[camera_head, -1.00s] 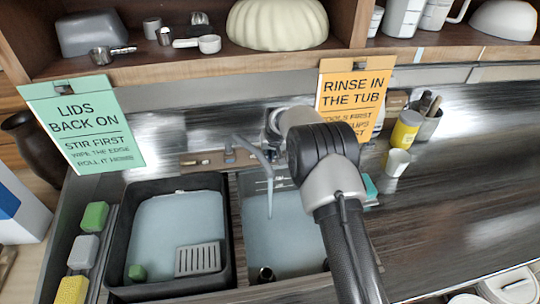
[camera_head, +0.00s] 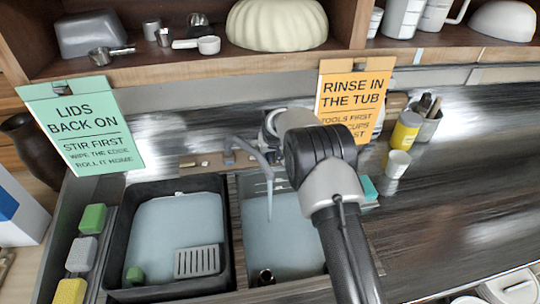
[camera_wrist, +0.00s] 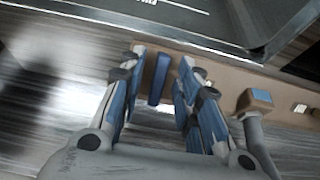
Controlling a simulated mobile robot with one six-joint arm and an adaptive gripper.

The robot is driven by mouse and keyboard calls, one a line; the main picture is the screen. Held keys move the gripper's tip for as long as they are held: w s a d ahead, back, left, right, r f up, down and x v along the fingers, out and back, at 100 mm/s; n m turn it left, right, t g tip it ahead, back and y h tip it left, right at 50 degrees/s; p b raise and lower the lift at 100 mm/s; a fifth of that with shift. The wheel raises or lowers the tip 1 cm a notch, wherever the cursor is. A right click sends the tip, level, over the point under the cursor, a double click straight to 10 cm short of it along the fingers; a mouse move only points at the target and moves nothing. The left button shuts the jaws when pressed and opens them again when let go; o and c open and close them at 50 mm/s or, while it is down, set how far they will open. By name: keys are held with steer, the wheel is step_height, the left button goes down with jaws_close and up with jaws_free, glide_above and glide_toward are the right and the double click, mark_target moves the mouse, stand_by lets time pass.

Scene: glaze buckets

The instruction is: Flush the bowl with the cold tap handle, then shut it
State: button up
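A blue tap handle (camera_wrist: 160,78) stands upright on a tan tap plate (camera_wrist: 222,76) in the wrist view. My gripper (camera_wrist: 158,72) is open around it, one finger on each side, with a visible gap to each finger. The grey spout (camera_wrist: 258,140), with a blue-and-tan cap, is to the right of the fingers. In the head view the spout (camera_head: 252,150) reaches over the right-hand basin (camera_head: 284,236). A thin pale column below its tip looks like running water. A small dark round piece (camera_head: 265,276) is at the basin's front. My arm hides my gripper in the head view.
A dark tub (camera_head: 119,240) with a grated piece (camera_head: 197,261) stands left of the basin. Sponges (camera_head: 81,254) line its left side. A yellow jar (camera_head: 405,132) and a pale cup (camera_head: 397,164) stand right of my arm. Two signs hang behind.

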steer(key=a+v, duration=0.1)
steer(key=v, duration=1.1)
steer(key=shift+d, duration=0.45)
steer(key=shift+r, duration=0.1)
steer(key=s+d+r+m, duration=0.1)
steer(key=s+d+r, duration=0.4)
steer(key=s+r, duration=0.35)
steer(key=s+d+r, duration=0.4)
steer(key=s+r, duration=0.4)
steer(key=s, duration=0.2)
steer(key=s+d+f, duration=0.1)
steer(key=s+d, duration=0.1)
steer(key=s, duration=1.1)
steer(key=s+d+f+m+h+b, duration=0.1)
steer(key=s+d, duration=0.2)
steer(key=s, duration=1.1)
steer(key=shift+d+f, duration=0.35)
